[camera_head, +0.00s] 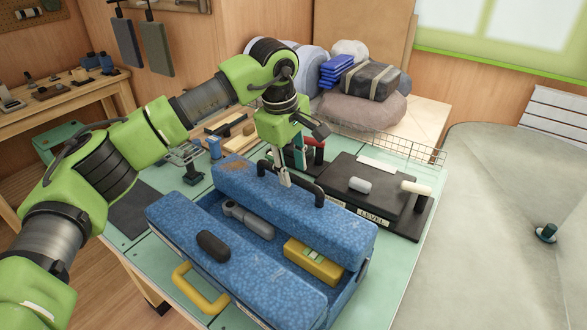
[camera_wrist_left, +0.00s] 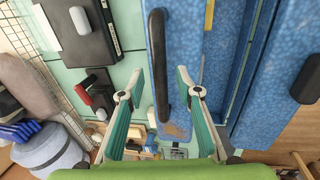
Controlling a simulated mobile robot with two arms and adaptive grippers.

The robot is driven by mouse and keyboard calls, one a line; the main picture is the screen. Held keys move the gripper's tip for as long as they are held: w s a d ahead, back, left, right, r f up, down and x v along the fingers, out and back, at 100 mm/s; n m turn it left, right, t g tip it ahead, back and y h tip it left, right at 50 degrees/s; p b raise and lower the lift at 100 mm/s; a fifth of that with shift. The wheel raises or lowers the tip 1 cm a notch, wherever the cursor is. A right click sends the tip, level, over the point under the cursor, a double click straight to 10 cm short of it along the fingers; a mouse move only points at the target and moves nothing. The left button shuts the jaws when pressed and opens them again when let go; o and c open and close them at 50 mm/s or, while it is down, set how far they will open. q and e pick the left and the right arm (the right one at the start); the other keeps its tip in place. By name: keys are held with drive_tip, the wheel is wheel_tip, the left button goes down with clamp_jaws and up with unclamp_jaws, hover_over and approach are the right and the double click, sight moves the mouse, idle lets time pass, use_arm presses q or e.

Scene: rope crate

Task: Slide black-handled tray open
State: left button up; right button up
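A blue speckled toolbox stands on the pale green table, its two long top sections spread apart. The rear tray (camera_head: 240,178) carries a long black bar handle (camera_head: 306,188). That handle (camera_wrist_left: 158,62) lies between my left fingertips in the left wrist view, with gaps on both sides. My left gripper (camera_head: 285,178) points down at the handle and is open; contact is not visible. The front section (camera_head: 260,275) has a short black grip (camera_head: 213,246) and a yellow handle (camera_head: 200,290) at its side. My right gripper is not in view.
Between the sections lie a grey tool (camera_head: 248,219) and a yellow level-like block (camera_head: 313,262). A black case (camera_head: 375,185) and a wire basket (camera_head: 385,145) stand behind the toolbox. Bags (camera_head: 362,105) are piled farther back.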

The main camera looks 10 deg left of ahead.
use_arm(q)
drive_tip(key=shift+w+d+f, duration=0.1)
drive_tip(key=shift+w+f, duration=0.05)
drive_tip(key=shift+f, duration=0.75)
clamp_jaws()
drive_tip(key=w+d+p, duration=0.3)
drive_tip(key=w+d, duration=0.1)
drive_tip(key=w, duration=0.5)
drive_tip(key=shift+d+p, duration=0.3)
drive_tip(key=shift+p, duration=0.05)
drive_tip(key=shift+r, duration=0.1)
unclamp_jaws()
